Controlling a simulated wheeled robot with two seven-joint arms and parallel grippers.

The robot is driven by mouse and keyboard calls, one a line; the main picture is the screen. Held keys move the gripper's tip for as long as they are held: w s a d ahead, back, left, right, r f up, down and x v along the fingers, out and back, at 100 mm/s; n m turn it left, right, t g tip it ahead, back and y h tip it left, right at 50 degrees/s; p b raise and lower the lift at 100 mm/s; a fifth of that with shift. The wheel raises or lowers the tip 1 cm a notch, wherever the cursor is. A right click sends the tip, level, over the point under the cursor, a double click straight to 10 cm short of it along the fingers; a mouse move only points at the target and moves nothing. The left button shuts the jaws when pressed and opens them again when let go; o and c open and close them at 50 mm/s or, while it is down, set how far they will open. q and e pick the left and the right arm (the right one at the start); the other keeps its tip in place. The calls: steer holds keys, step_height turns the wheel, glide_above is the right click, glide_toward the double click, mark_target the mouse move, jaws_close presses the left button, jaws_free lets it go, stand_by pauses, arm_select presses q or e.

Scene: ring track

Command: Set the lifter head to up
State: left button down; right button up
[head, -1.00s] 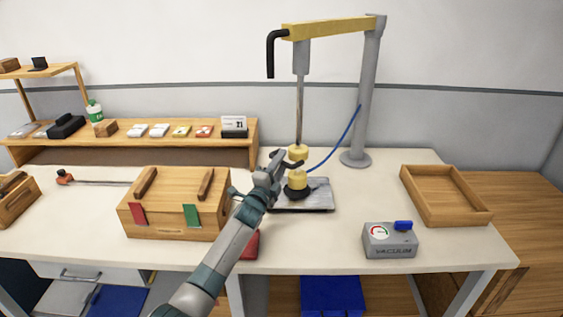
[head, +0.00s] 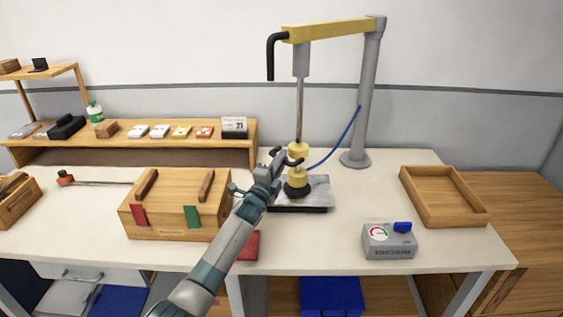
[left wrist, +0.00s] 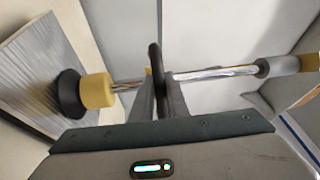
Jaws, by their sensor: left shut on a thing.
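The lifter hangs from a yellow arm (head: 328,29) on a grey post. Its thin rod runs down to the lifter head, which has yellow parts (head: 298,180) and a black suction cup (head: 296,190). The cup is over a grey metal plate (head: 318,191); I cannot tell whether they touch. My left gripper (head: 283,158) is shut on a dark handle at the lifter head, between the yellow parts. In the left wrist view the fingers (left wrist: 161,100) hold this dark handle (left wrist: 155,62), with the black cup (left wrist: 67,93) at the left. My right gripper is not in view.
A wooden box (head: 175,206) with red and green tabs stands left of my arm. A grey vacuum unit (head: 389,241) with a blue switch and an empty wooden tray (head: 447,197) are on the right. A blue hose (head: 338,145) hangs beside the post.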

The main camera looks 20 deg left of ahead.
arm_select(q)
step_height(320, 180, up, 15)
steer(key=p, duration=0.7)
steer(key=shift+r+p, duration=0.2)
steer(key=shift+p, duration=0.15)
steer(key=c, duration=1.7)
jaws_free()
steer(key=shift+c, duration=0.2)
steer(key=shift+f, duration=0.1)
steer(key=shift+s, duration=0.2)
steer(key=s+a+f+b, duration=0.2)
steer(key=s+b, duration=0.3)
steer(key=s, duration=1.1)
steer(key=shift+s+f+b, duration=0.35)
steer(key=shift+f+b, duration=0.05)
steer(key=shift+f, duration=0.05)
